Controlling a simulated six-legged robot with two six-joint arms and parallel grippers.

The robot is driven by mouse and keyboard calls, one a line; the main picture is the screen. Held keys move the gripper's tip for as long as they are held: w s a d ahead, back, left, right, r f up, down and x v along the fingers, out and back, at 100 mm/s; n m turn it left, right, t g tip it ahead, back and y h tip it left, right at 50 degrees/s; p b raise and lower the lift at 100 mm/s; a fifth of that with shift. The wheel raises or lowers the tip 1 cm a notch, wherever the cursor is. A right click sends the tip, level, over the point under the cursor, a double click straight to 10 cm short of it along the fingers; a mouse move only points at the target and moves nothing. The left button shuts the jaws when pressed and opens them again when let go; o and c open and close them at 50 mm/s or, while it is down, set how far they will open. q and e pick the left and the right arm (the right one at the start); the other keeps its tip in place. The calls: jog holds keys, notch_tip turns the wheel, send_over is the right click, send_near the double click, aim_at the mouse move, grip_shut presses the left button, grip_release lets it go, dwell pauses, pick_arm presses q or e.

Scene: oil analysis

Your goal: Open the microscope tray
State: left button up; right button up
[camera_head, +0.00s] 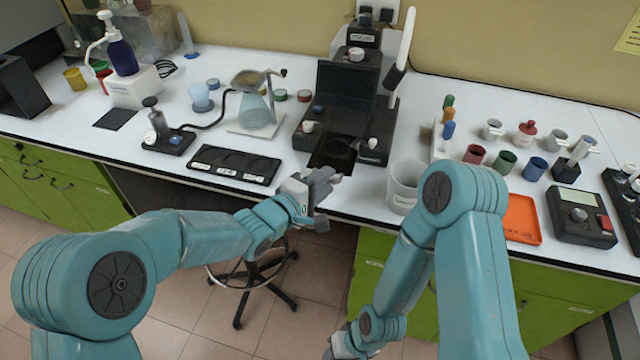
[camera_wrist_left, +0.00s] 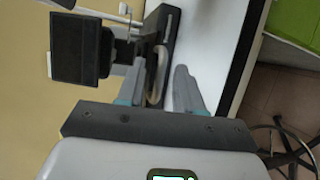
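The black microscope (camera_head: 347,82) stands at the back middle of the white bench. At its front is a dark tray (camera_head: 333,155) with a round recess, low and near the bench's front edge; how far it is drawn out is hard to tell. My left gripper (camera_head: 328,191) is just in front of the tray, at the bench's front edge. In the left wrist view its two fingers (camera_wrist_left: 160,88) are apart, with the microscope's dark body (camera_wrist_left: 82,48) and the tray area beyond them; no contact is clear.
A black three-well holder (camera_head: 235,164) lies left of the tray. A clear beaker (camera_head: 404,186) stands close to its right. A glass flask (camera_head: 256,105) is left of the microscope. An orange tray (camera_head: 522,218) lies at right. A stool (camera_head: 255,272) stands below the bench.

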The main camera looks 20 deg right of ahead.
pick_arm(q)
jog(key=b+v, duration=0.1)
jog(key=v, duration=1.5)
jog(key=shift+a, duration=0.2)
jog(key=shift+s+f, duration=0.1)
jog(key=s+a+f+n+y, duration=0.1)
jog(key=a+f+n+y, duration=0.3)
jog(key=f, duration=0.6)
jog(key=s+a+f+n+y, duration=0.1)
jog(key=a+f, duration=0.4)
jog(key=f, duration=0.5)
jog(key=s+a+f+m+g+y, duration=0.2)
jog(key=s+a+f+m+g, duration=0.1)
jog(key=s, duration=0.5)
jog(key=s+a+f+m+g+y, duration=0.2)
jog(key=s+a+f+m+g, duration=0.1)
jog(key=s+f+m+g, duration=0.2)
jog(key=s+f+m, duration=0.2)
jog(key=s+f, duration=0.2)
jog(key=shift+a+f+m, duration=0.2)
jog(key=shift+m, duration=0.1)
